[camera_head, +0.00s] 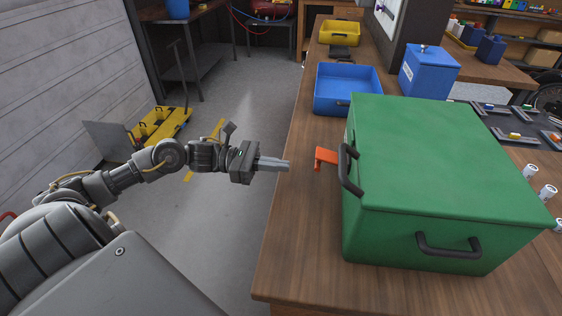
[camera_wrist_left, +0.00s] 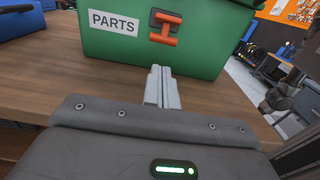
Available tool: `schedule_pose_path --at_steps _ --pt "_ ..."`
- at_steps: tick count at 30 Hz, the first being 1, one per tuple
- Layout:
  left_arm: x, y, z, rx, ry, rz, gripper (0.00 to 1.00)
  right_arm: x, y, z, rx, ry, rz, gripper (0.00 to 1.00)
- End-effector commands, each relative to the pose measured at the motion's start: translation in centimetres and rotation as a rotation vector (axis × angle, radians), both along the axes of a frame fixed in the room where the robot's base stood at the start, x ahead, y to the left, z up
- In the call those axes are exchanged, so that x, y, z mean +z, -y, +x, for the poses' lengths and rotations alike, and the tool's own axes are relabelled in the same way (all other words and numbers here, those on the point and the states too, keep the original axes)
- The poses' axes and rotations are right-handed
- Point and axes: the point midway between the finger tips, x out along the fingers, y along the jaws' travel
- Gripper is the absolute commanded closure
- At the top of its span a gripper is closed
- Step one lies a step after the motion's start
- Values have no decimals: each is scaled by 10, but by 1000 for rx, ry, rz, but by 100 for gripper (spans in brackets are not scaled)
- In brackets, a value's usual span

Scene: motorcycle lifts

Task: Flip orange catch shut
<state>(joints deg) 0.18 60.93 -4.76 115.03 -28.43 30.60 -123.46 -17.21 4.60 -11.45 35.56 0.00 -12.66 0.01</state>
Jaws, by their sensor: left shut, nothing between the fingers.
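The green box (camera_head: 440,155) stands on the wooden bench with its lid down. The orange catch (camera_head: 325,157) sticks out from the box's left side, beside a dark handle. In the left wrist view the catch (camera_wrist_left: 164,27) is on the box's face, right of a white PARTS label (camera_wrist_left: 113,22). My left gripper (camera_head: 288,164) is shut and empty. It points at the catch from the left, a short gap away in the head view. In the left wrist view its fingertips (camera_wrist_left: 161,70) show just below the catch. My right gripper is out of view.
A blue open bin (camera_head: 347,90), a blue lidded box (camera_head: 428,72) and a yellow bin (camera_head: 340,32) stand behind on the bench (camera_head: 290,230). White cylinders stand right of the green box. The floor left of the bench is clear near my gripper.

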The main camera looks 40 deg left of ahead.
Motion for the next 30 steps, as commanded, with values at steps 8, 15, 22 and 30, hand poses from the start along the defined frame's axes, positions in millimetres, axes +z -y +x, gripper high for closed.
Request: schedule_pose_path --at_steps 8,15,22,30 --pt "5 45 22 -1 2 -4 100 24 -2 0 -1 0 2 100" --pt "1 65 32 1 0 -1 100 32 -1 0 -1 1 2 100" --pt "0 69 33 0 1 0 100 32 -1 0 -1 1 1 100" --pt "0 68 33 0 -1 5 100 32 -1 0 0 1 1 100"
